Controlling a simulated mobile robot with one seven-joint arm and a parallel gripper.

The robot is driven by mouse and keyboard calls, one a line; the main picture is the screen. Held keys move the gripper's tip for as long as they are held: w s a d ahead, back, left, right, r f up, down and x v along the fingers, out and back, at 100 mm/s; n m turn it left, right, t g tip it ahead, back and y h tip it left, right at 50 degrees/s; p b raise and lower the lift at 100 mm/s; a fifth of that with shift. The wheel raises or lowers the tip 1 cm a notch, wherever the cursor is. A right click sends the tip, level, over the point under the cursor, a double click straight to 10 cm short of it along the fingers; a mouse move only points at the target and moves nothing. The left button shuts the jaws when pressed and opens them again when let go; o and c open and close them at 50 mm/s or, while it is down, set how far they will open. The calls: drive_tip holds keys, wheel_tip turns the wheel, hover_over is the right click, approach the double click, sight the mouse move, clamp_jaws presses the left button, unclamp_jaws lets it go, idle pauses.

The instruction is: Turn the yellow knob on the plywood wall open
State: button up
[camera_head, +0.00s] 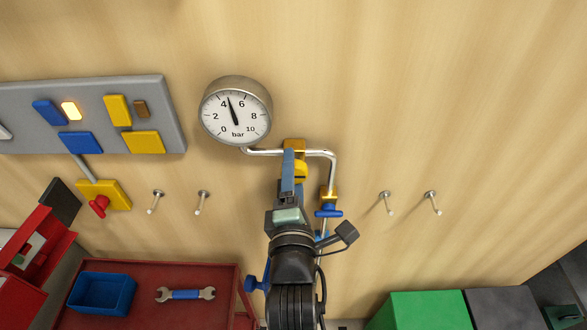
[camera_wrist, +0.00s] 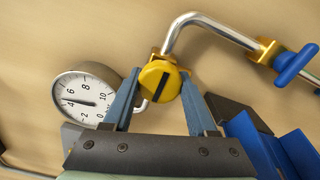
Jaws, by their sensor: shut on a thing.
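The yellow knob (camera_wrist: 160,80) is round with a dark slot across its face, on a yellow fitting on the plywood wall. In the head view the knob (camera_head: 301,170) is partly hidden behind my gripper (camera_head: 292,165). In the wrist view my gripper (camera_wrist: 160,85) has one blue finger on each side of the knob and is shut on it. The slot runs close to upright in the wrist view, tilted a little. The gauge (camera_head: 236,111) beside it has its needle a little above 4 bar; the gauge (camera_wrist: 85,97) also shows in the wrist view.
A chrome pipe (camera_head: 322,153) leads right and down to a blue handle (camera_head: 328,211). A red knob (camera_head: 99,206) and wall pegs flank the area. Below are a red bench (camera_head: 205,283) with a blue tray (camera_head: 102,293) and wrench (camera_head: 186,295), and a green box (camera_head: 430,310).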

idle(0.3)
drive_tip(key=o, duration=1.4)
drive_tip(key=shift+c, duration=0.2)
drive_tip(key=shift+s, duration=0.1)
drive_tip(key=s+b, duration=0.4)
drive_tip(key=s, duration=0.8)
drive_tip(key=shift+s+b, duration=0.35)
drive_tip(key=shift+s, duration=0.05)
